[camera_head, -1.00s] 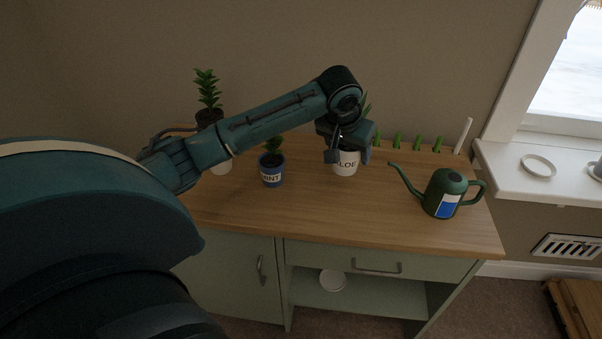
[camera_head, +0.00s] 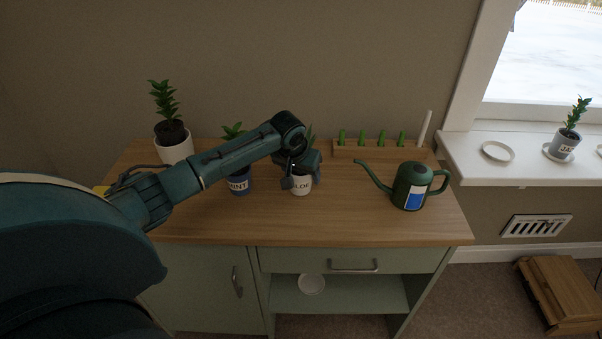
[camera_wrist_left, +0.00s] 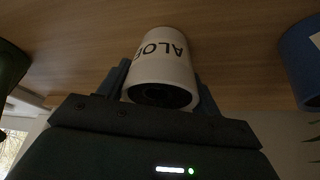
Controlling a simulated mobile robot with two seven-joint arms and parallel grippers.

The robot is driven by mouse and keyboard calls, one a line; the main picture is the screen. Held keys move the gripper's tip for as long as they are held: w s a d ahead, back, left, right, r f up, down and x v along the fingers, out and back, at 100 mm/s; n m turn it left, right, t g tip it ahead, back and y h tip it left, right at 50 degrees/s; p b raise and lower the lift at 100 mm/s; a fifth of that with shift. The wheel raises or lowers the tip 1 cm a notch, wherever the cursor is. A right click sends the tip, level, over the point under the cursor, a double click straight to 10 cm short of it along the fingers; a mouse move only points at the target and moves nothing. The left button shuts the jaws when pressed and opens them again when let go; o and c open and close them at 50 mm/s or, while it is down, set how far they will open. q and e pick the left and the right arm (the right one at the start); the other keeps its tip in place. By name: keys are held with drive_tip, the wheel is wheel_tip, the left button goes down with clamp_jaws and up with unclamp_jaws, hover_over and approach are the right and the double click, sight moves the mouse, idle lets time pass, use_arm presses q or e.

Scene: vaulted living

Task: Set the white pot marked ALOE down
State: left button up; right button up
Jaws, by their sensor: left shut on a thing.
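The white pot marked ALOE (camera_head: 301,186) is upright at the middle of the wooden cabinet top (camera_head: 330,220), right of a blue pot marked MINT (camera_head: 239,184). My left gripper (camera_head: 303,170) is shut on it. In the left wrist view the pot (camera_wrist_left: 163,65) sits between the two fingers, with its lettering upside down and its open rim towards the camera. Its base is at or very close to the wood; I cannot tell whether it touches. Its plant is mostly hidden behind the gripper. My right gripper is not in view.
A green watering can (camera_head: 410,188) stands to the right, its spout towards the pot. A larger white pot with a plant (camera_head: 174,147) stands at the back left. A low wooden rack (camera_head: 350,152) lies along the back. The counter's front is clear.

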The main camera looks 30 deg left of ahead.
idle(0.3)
use_arm(q)
drive_tip(key=o, duration=1.2)
drive_tip(key=shift+f, duration=0.15)
drive_tip(key=shift+r, duration=0.4)
drive_tip(key=p+v, duration=0.1)
drive_tip(key=v, duration=1)
drive_tip(key=shift+s+d+r, duration=0.1)
drive_tip(key=shift+s+r, duration=0.1)
